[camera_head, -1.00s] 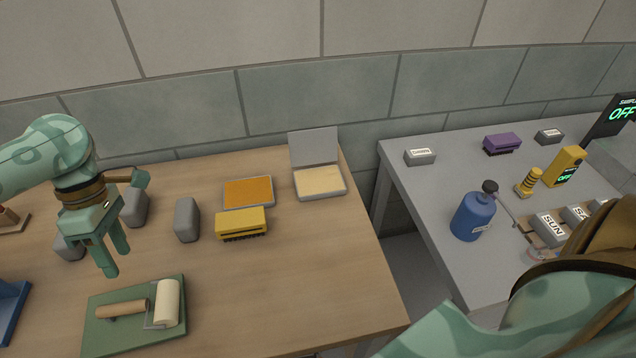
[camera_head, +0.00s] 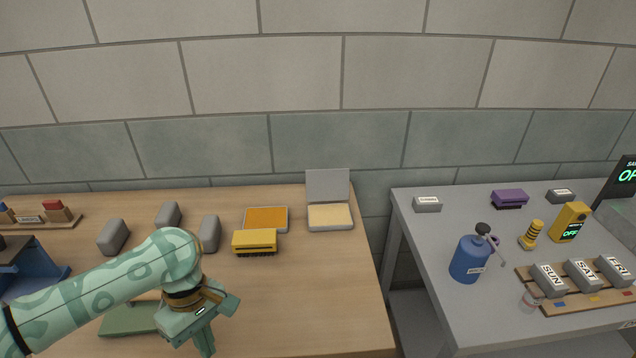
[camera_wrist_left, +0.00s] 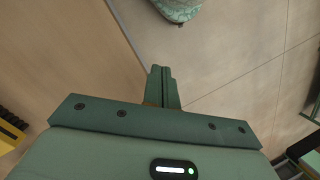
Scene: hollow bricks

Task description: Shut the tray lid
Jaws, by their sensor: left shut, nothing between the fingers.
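The tray (camera_head: 330,222) stands at the back right of the wooden table, with a pale cream surface inside. Its grey lid (camera_head: 328,186) stands up open at the tray's back edge, near the wall. My left gripper (camera_head: 205,344) is over the front of the wooden table, well to the front left of the tray and apart from it. In the left wrist view its fingers (camera_wrist_left: 162,86) are together with nothing between them. The tray does not show in the left wrist view. My right gripper is not in view.
An orange-filled tray (camera_head: 265,218) and a yellow brush (camera_head: 255,240) sit left of the tray. Several grey blocks (camera_head: 209,233) stand farther left. A green board (camera_head: 125,320) lies partly behind my left arm. A gap separates the table from the grey bench (camera_head: 420,262) with a blue bottle (camera_head: 468,260).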

